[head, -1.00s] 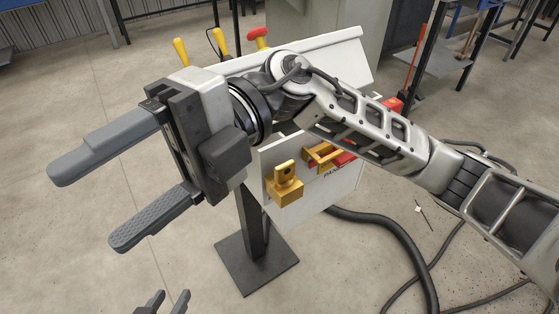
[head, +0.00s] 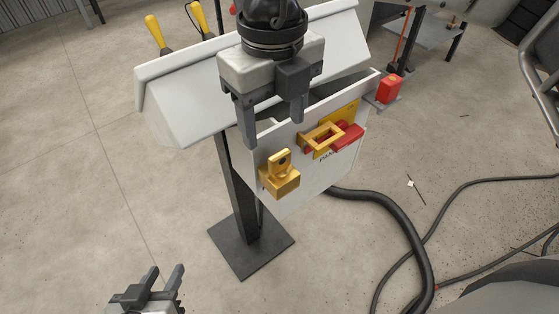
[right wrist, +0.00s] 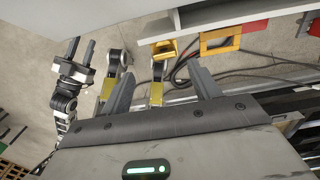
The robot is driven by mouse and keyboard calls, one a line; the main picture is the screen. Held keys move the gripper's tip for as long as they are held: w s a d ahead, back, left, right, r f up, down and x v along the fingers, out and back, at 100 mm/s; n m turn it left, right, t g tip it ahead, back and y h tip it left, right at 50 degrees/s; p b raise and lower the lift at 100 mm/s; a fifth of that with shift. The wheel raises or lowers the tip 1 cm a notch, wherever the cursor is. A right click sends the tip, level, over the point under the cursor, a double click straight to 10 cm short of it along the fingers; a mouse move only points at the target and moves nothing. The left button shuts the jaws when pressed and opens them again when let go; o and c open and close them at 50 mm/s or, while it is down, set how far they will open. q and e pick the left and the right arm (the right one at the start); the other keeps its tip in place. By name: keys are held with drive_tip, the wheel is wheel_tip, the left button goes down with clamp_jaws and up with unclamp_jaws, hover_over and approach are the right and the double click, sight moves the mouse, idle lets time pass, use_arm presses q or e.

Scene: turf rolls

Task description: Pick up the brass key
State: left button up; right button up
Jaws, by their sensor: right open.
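The brass key (head: 279,167) stands upright in a yellow block (head: 281,184) on the front of a white panel box. Its holed head is the part that shows. My right gripper (head: 273,135) points down over the box, above the key and a little to its left, open and empty. In the right wrist view its fingers (right wrist: 161,72) are apart, with a yellow piece, seemingly the block, beyond them; I cannot make out the key there. My left gripper (head: 166,270) is open and empty at the bottom left, well away from the key.
The white box (head: 312,178) stands on a dark post with a square foot (head: 252,250). A yellow frame with a red handle (head: 347,137) sits right of the key. A sloped white lid (head: 185,100) and yellow-handled tools (head: 154,30) are behind. A thick hose (head: 405,225) lies right; floor left is clear.

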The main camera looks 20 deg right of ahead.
sight(280, 153)
wheel_tip(280, 153, down, 3)
drive_tip(key=shift+f, duration=0.1)
drive_tip(key=shift+d+f+p, duration=0.2)
drive_tip(key=shift+f, duration=1.1)
drive_tip(key=shift+d+f+p, duration=0.15)
drive_tip(key=shift+d+f, duration=0.05)
drive_tip(key=shift+f, duration=1.1)
drive_tip(key=c, duration=1.1)
